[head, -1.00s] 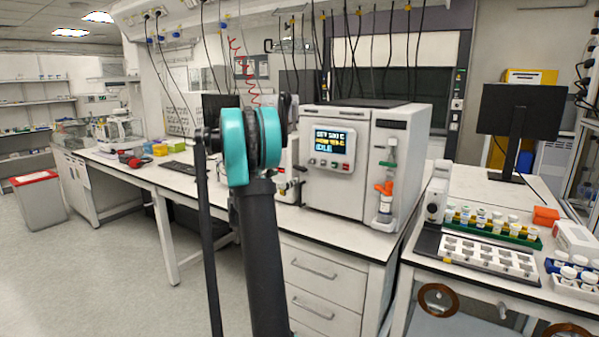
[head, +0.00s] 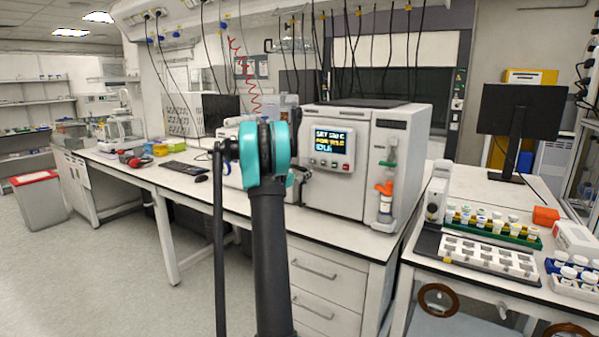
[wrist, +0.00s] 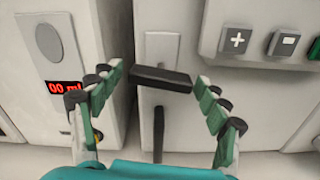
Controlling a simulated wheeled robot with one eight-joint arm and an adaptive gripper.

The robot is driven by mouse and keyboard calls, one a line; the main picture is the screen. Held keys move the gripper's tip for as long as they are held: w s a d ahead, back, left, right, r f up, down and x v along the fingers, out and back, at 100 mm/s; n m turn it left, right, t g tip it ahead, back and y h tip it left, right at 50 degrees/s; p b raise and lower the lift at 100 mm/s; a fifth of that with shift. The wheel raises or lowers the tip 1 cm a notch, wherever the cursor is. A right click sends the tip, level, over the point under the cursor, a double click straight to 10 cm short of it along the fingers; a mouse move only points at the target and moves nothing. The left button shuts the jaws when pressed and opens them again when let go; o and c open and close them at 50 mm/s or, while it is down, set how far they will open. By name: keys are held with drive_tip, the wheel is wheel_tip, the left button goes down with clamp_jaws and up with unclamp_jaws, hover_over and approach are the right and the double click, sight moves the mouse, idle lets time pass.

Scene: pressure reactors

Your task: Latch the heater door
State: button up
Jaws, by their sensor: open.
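The heater (head: 340,180) is a white box with a lit display and buttons, on the bench in the head view. In the wrist view, a black latch handle (wrist: 163,78) lies nearly level across a pale metal plate (wrist: 162,48) on a white front. A dark upright bar (wrist: 158,135) shows below it. My gripper (wrist: 159,80) is open, with one green-padded finger on each side of the handle. The handle's left end is close to the left fingertip; I cannot tell whether they touch. In the head view my arm hides the gripper and handle.
Plus and minus buttons (wrist: 262,42) jut out at the upper right of the wrist view. A white unit with a red readout (wrist: 66,88) stands close on the left. A vial rack (head: 490,228) and a monitor (head: 520,125) stand on the right bench.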

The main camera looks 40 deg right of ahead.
drive_tip(key=shift+c, duration=0.4)
drive_tip(key=c, duration=1.1)
drive_tip(key=shift+m, duration=0.4)
drive_tip(key=m, duration=0.2)
drive_tip(key=shift+m, duration=0.4)
drive_tip(key=m, duration=0.4)
drive_tip(key=shift+w+a+r+m, duration=0.1)
drive_tip(key=shift+m, duration=0.2)
drive_tip(key=m, duration=0.4)
drive_tip(key=shift+r, duration=0.1)
drive_tip(key=shift+m, duration=1.8)
drive_tip(key=shift+r, duration=0.1)
